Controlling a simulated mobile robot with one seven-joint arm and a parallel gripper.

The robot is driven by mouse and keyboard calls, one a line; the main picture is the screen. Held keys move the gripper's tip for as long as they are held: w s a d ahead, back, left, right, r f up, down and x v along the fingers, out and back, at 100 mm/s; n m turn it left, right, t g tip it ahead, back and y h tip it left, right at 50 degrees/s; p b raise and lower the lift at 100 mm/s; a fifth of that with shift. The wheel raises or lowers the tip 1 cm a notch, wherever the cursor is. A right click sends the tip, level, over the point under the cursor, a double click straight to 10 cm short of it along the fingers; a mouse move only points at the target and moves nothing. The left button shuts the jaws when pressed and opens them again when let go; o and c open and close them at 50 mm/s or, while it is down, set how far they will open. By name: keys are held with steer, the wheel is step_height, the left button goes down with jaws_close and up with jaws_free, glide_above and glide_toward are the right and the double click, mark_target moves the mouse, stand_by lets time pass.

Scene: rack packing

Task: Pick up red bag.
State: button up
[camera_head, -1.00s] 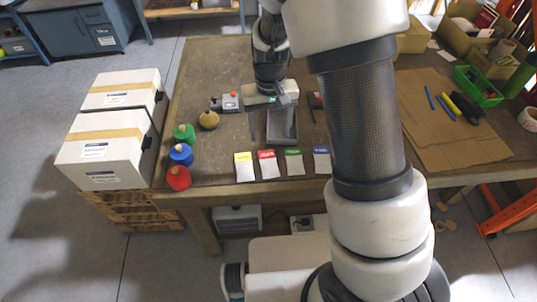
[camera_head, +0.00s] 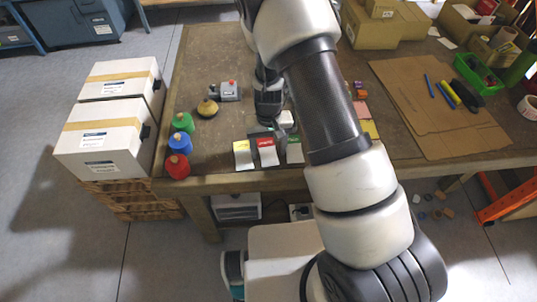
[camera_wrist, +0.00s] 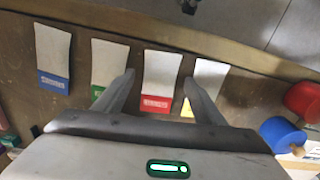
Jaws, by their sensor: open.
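The red bag is a pale packet with a red header band. It lies flat near the table's front edge in the head view (camera_head: 268,156), and it also shows in the wrist view (camera_wrist: 161,72). My gripper (camera_wrist: 158,80) is open and empty, its fingers framing the red bag on both sides in the wrist view. In the head view my gripper (camera_head: 262,134) is just behind the red bag's header; I cannot tell the exact height gap. A yellow-banded bag (camera_head: 243,158) and a green-banded bag (camera_head: 294,153) lie on either side. A blue-banded bag (camera_wrist: 54,50) shows in the wrist view.
Red (camera_head: 176,166), blue (camera_head: 179,143) and green (camera_head: 182,122) spool-like items stand at the table's left edge. A grey device with a red button (camera_head: 229,91) sits behind. Cardboard (camera_head: 440,105), tools and boxes fill the right side.

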steer(key=shift+f, duration=0.35)
steer(key=c, duration=1.2)
steer(key=shift+o, duration=0.2)
steer(key=shift+r, duration=0.15)
